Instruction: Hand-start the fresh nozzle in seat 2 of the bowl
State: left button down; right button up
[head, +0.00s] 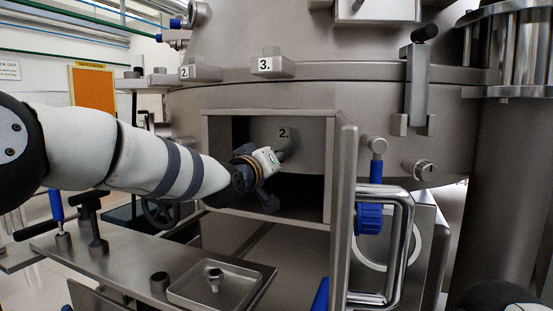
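The bowl (256,131) shows through the square opening in the separator housing, with a label "2." (284,133) on its wall. My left arm reaches in from the left, and my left gripper (277,158) is inside the opening, just below that label. Its tips are at or very near a small grey cylindrical part (289,149) at the bowl wall. I cannot tell whether this part is a nozzle, or whether the fingers are closed on it. Seat 2 itself is hidden or too small to make out. A small metal nozzle-like piece (214,275) stands in the shallow tray. My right gripper is not recognisable.
The metal tray (245,290) rests on a shelf (130,262) with T-handled tools (93,222) at left. The open hatch door (343,215) with a tubular handle (408,240) stands right of the opening. Clamps labelled 2 and 3 (266,66) sit above.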

pick_arm(q)
jog(key=m, duration=0.4)
jog(key=c, duration=1.2)
grip_release()
jog(key=shift+s, duration=0.1)
jog(key=shift+c, duration=0.2)
pick_arm(e)
jog(key=shift+w+r, duration=0.35)
